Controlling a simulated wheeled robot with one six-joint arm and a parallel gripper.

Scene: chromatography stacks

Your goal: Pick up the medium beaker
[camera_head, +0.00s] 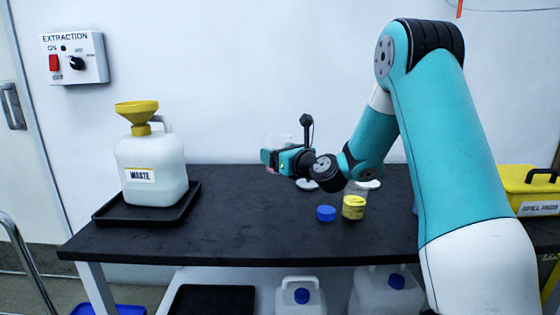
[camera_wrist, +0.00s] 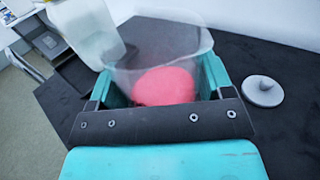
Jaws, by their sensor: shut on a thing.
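A clear beaker (camera_wrist: 155,48) with a pinkish-red mass at its bottom stands between the two teal fingers of my gripper (camera_wrist: 161,82) in the wrist view. The fingers are shut on its sides, one at the left and one at the right. In the head view my gripper (camera_head: 270,158) is above the back middle of the black table (camera_head: 255,235). The beaker shows there only as a faint clear outline (camera_head: 280,141) at the gripper, partly hidden by it. Whether its base clears the table is not visible in the wrist view.
A white waste jug (camera_head: 150,170) with a yellow funnel stands in a black tray (camera_head: 140,217) at the left. A blue cap (camera_head: 326,213) and a yellow-filled jar (camera_head: 353,208) stand right of centre.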

